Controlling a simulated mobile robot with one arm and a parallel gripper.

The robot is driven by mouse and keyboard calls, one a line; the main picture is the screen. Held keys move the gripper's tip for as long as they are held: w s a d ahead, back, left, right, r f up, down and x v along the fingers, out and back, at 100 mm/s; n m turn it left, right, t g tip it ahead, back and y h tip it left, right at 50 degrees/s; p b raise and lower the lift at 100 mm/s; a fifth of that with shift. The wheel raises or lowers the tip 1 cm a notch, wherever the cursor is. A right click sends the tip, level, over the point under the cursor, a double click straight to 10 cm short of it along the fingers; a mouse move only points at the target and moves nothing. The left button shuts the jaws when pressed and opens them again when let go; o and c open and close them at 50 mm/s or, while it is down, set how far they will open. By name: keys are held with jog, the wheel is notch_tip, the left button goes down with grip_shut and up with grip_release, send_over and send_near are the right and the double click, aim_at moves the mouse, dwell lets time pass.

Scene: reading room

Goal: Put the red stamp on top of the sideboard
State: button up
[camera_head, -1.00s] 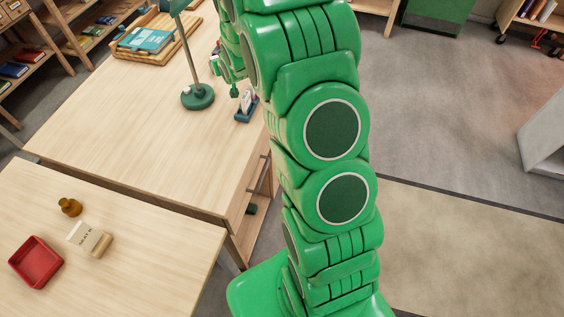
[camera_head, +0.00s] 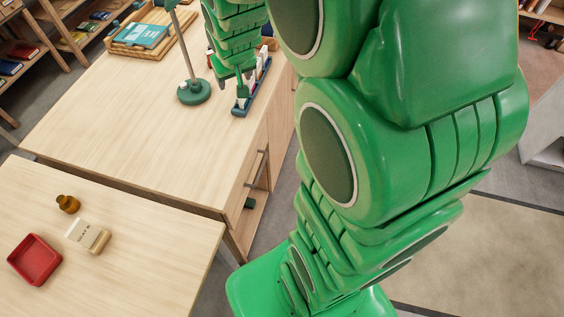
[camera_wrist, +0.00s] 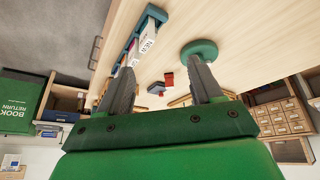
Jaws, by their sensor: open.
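A dark blue rack (camera_head: 239,111) stands near the right edge of the long wooden desk, holding several stamps with white labels. It also shows in the wrist view (camera_wrist: 133,35), beside my left finger. A small red block (camera_wrist: 168,78) shows between the fingers in the wrist view; I cannot tell whether it is the red stamp. My gripper (camera_wrist: 160,66) is open, with nothing seen held. In the head view my gripper (camera_head: 243,88) is over or just in front of the rack and partly hides it. I cannot identify the sideboard for sure.
A green lamp (camera_head: 194,92) stands left of the rack, close to my gripper. A near table (camera_head: 130,255) holds a red tray (camera_head: 35,260), a brown bottle (camera_head: 68,204) and a labelled block (camera_head: 88,236). The middle of the desk (camera_head: 120,125) is clear.

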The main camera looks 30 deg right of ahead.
jog(key=s+a+r+g, duration=0.1)
jog(key=s+r+g, duration=0.1)
jog(key=s, duration=0.9)
jog(key=s+a+r+g, duration=0.2)
jog(key=s+r, duration=0.1)
jog(key=s, duration=0.8)
jog(key=s+a+r+g, duration=0.1)
jog(key=s+r+g, duration=0.1)
jog(key=s, duration=0.9)
jog(key=shift+a+r+g+y, duration=0.15)
jog(key=shift+r+g+y, duration=0.15)
jog(key=shift+g+y, duration=0.15)
